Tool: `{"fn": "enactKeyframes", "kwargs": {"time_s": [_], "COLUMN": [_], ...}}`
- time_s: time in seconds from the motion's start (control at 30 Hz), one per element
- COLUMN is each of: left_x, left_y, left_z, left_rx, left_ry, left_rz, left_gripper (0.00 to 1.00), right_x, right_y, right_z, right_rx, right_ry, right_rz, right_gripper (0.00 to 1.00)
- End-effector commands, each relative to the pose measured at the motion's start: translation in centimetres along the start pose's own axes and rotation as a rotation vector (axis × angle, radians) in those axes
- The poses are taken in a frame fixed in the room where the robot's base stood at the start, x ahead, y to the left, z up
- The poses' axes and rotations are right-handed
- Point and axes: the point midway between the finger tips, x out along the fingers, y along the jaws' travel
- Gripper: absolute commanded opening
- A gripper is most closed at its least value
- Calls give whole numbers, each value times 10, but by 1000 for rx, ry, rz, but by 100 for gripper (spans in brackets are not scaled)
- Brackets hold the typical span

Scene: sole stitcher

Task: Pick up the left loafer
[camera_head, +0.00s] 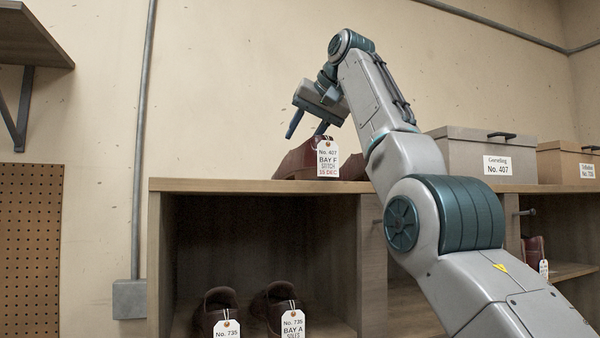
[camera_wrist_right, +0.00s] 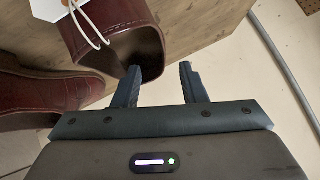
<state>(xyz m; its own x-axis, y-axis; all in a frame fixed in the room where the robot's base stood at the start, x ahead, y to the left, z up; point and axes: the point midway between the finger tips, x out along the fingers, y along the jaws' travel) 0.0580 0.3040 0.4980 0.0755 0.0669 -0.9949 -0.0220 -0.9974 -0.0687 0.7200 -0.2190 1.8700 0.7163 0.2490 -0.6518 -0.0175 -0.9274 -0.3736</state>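A pair of burgundy loafers stands on the top of the wooden shelf. The other loafer (camera_wrist_right: 40,92) lies left there.
A grey lidded box (camera_head: 465,160) labelled No. 407 and a brown box (camera_head: 562,163) stand to the right on the shelf top (camera_head: 220,186). Dark shoes tagged No. 735 (camera_head: 215,305) sit in the compartment below. The shelf top left of the loafers is clear.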

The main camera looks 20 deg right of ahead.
Motion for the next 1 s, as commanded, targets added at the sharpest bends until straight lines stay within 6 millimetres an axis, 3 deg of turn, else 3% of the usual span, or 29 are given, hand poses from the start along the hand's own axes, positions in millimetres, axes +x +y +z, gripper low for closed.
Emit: {"fn": "enactKeyframes", "kwargs": {"time_s": [0.13,0.37,0.63,0.83,1.0], "left_x": [-8,-14,-14,-14,-14], "left_y": [-2,-9,-9,-9,-9], "left_z": [-6,-39,-28,-17,-19], "left_rx": [0,1,2,3,2], "left_ry": [7,50,35,21,23], "left_rz": [-2,-8,-9,-8,-8], "left_gripper": [72,72,72,72,72], "right_x": [19,49,52,52,51], "right_y": [0,0,1,1,0], "right_z": [-3,-4,-4,-4,-4], "right_rx": [0,0,0,0,0], "right_ry": [-4,-2,-1,-1,1], "right_rz": [1,1,0,0,0], "right_gripper": [38,38,38,1,0]}}
